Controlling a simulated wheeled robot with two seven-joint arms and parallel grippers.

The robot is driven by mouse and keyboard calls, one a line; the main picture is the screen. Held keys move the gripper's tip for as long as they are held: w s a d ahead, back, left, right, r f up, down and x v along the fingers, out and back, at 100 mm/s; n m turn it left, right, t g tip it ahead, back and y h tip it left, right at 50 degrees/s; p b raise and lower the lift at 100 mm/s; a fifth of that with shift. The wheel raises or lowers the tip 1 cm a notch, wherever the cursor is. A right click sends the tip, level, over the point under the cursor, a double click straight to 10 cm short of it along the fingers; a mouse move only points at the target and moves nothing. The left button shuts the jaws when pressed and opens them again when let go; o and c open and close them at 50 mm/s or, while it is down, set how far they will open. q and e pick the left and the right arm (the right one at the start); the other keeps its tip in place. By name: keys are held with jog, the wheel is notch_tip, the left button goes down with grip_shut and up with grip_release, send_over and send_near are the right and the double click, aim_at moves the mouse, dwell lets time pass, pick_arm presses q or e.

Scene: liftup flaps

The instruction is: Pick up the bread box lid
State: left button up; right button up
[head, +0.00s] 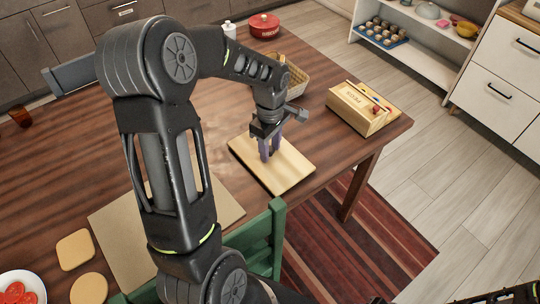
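The bread box (353,113) is a light wooden box with lettering on its front, near the table's right edge. I cannot make out the lid's edges or a handle. My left gripper (270,154) points down over a light wooden board (286,175), left of the bread box and apart from it. Its two purplish fingers show a small gap with nothing seen between them. I cannot tell whether the fingertips touch the board. My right gripper is not in view; only dark arm parts show at the bottom right.
A wicker basket (297,75) stands behind my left gripper, and a red pot (264,25) stands at the table's back. A green chair (262,240) is at the front edge. Bread slices (75,250) and a plate of tomato (22,288) lie at the lower left.

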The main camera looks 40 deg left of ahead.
pick_arm(q)
grip_shut()
dwell(0.3)
dwell(0.4)
